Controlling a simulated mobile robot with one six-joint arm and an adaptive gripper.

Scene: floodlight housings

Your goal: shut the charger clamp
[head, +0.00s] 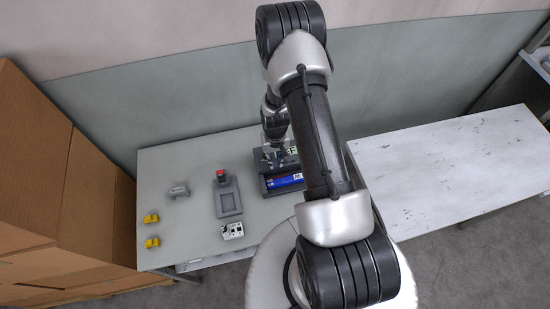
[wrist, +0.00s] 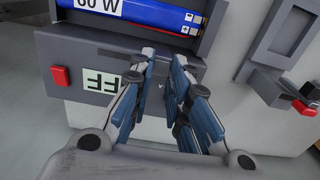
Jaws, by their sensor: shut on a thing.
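The charger (head: 266,194) is a dark grey unit on the table, under my arm in the head view. In the wrist view its dark grey body (wrist: 75,48) fills the top. A blue battery (head: 285,182) marked "60 W" lies in its bay; it also shows in the wrist view (wrist: 150,12). A red button (wrist: 60,76) and a pale display (wrist: 100,81) reading "FF", upside down, are on its near side. My gripper (wrist: 165,62) is at the charger's edge, closed on a small part, apparently the clamp. The fingers mostly hide it, so its position cannot be told.
A grey stand with a red knob (head: 222,172) is left of the charger. A white box (head: 232,230), a grey part (head: 179,190) and two yellow parts (head: 152,218) lie farther left or nearer. A bare white table (head: 450,165) stands right. Cardboard boxes (head: 90,200) stand left.

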